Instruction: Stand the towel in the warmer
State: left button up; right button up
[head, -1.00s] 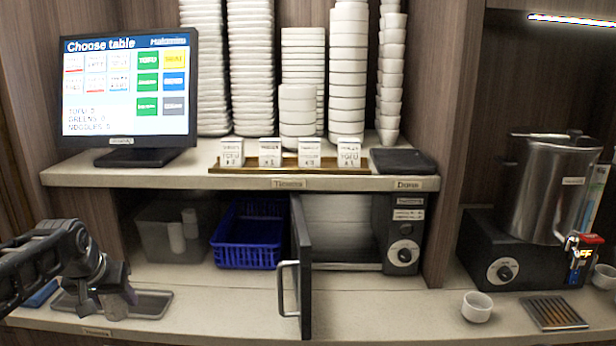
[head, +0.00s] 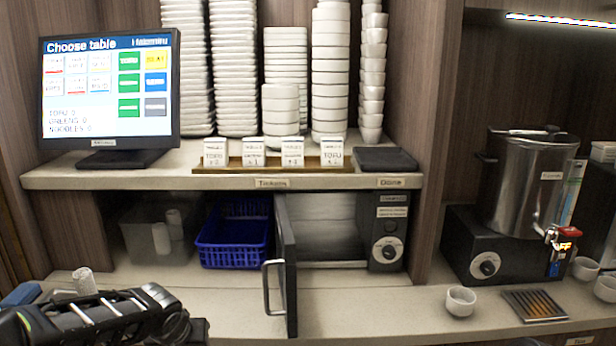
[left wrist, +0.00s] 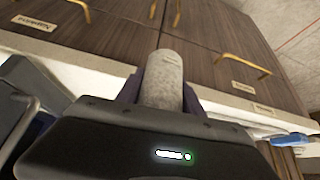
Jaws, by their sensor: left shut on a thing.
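The towel (left wrist: 165,78) is a pale grey roll. In the left wrist view it is between the two fingers of my left gripper (left wrist: 161,92), which is shut on it. In the head view a short pale roll (head: 84,281), apparently this towel, stands up behind my left arm at the lower left; the fingers are hidden there. The warmer (head: 389,240) is a dark box with a knob under the shelf. Its door (head: 287,262) is open and swung out towards me, showing a pale ribbed interior. The gripper is left of the warmer, apart from it. My right gripper is not in view.
A blue basket (head: 233,241) and a grey bin (head: 152,242) with pale rolls stand left of the warmer. The open door juts over the counter. A shelf (head: 120,179) with a screen and stacked dishes lies above. Counter right of the door is clear up to a cup (head: 460,301).

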pick_arm(q)
jog(key=shift+m+h, duration=0.4)
jog(key=shift+m, duration=0.3)
jog(key=d, duration=0.5)
jog(key=shift+s+d+r, duration=0.1)
jog(key=shift+s+d, duration=0.15)
jog(key=shift+s, duration=0.05)
jog(key=s+f, duration=0.4)
jog(key=f, duration=0.1)
jog(key=shift+a, duration=0.1)
